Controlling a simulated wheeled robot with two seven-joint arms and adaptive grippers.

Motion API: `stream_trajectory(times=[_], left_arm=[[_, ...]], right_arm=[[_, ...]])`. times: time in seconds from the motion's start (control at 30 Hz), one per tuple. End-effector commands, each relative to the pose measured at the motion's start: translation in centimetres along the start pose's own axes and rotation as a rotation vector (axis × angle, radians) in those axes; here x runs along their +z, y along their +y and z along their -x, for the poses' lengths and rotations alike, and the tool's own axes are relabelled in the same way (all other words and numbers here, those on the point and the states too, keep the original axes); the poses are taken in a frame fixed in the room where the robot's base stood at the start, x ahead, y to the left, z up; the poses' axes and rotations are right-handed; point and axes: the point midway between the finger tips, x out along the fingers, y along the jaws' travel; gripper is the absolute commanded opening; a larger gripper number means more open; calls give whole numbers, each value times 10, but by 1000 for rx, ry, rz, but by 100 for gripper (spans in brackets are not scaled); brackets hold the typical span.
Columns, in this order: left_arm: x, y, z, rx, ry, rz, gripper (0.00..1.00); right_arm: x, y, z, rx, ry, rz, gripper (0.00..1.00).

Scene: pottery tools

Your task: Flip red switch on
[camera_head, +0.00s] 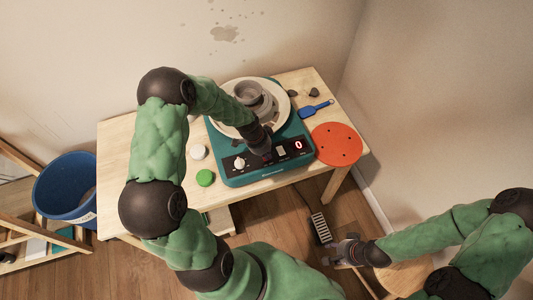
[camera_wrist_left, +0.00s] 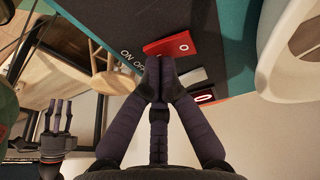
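The red switch (camera_wrist_left: 171,46) shows in the left wrist view, a tilted red rocker with a white O on its upper part and ON OFF lettering beside it. It sits on the panel of the teal pottery wheel (camera_head: 226,166). My left gripper (camera_wrist_left: 158,62) has its fingers together, with the tips at the switch's edge; whether they touch it I cannot tell. In the head view my left gripper (camera_head: 261,151) is over the panel and hides the switch. My right gripper (camera_head: 340,251) is away from the table, low on the right, its fingers apart and empty.
A grey pot (camera_head: 252,95) stands on the wheel. An orange disc (camera_head: 337,144), a blue tool (camera_head: 314,110) and a green disc (camera_head: 205,177) lie on the table. A blue bucket (camera_head: 66,190) stands left.

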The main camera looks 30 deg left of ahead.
Motion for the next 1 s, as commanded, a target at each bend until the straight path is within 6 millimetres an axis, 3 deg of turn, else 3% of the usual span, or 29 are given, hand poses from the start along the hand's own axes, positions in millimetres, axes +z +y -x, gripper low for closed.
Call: stream_trajectory(times=[0.53, 1.0], left_arm=[[-1, -15, 4, 1, 0, 0, 0], [-7, -15, 13, 0, 0, -1, 0]], right_arm=[[0, 1, -3, 0, 0, 0, 40], [0, -1, 3, 0, 0, 0, 40]])
